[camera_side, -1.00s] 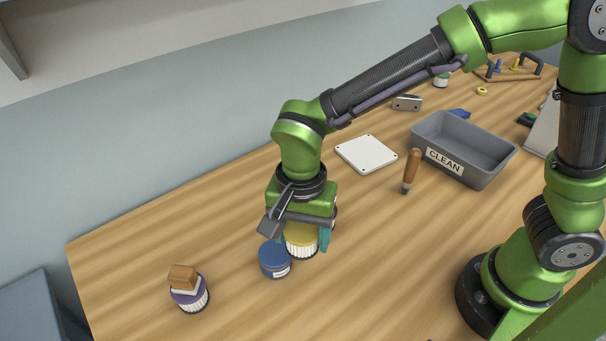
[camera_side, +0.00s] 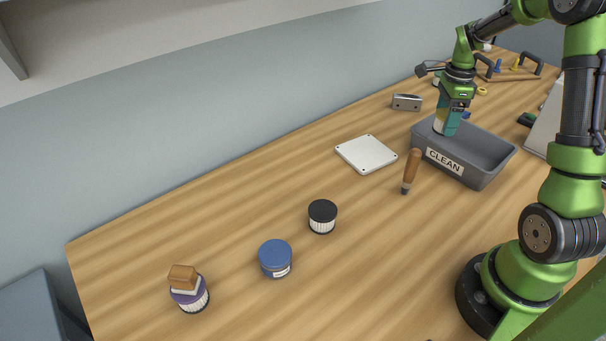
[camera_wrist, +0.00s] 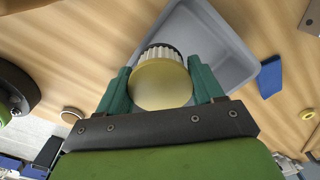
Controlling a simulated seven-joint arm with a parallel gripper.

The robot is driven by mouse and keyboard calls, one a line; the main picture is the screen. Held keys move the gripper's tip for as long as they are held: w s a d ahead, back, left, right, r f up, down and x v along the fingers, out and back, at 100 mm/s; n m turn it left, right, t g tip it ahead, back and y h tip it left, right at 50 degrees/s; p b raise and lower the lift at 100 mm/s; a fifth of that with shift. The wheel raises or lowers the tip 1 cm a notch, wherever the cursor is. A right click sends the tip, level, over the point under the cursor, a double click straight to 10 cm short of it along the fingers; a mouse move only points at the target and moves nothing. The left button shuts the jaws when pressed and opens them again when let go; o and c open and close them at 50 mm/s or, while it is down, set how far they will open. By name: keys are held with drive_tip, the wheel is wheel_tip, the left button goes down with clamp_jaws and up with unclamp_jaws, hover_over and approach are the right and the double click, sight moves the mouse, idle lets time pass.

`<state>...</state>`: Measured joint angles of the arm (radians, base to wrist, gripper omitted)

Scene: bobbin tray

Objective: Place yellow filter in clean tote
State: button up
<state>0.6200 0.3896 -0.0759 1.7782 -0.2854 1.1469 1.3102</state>
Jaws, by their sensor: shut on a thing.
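My gripper (camera_side: 447,126) is at the left end of the grey tote (camera_side: 497,168) labelled CLEAN. In the wrist view its teal fingers (camera_wrist: 160,78) are shut on the yellow filter (camera_wrist: 161,88), which has a yellow cap and white pleated sides. The filter is over the left part of the tote's opening in the side view, mostly hidden there by the fingers. I cannot tell how far it is above the tote's floor. The tote also shows behind the filter in the wrist view (camera_wrist: 232,62), and the bare part of it in view is empty.
A grey metal block (camera_side: 407,102) is behind.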

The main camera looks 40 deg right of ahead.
sight(460, 146)
drive_tip(key=s+d+m, duration=0.2)
drive_tip(key=s+d, duration=0.2)
drive_tip(key=d, duration=0.2)
wheel_tip(460, 146, down, 9)
drive_tip(key=shift+a+f, duration=0.15)
drive_tip(key=o, duration=1.1)
drive_tip(key=shift+f, duration=0.1)
drive_tip(key=shift+c, duration=0.2)
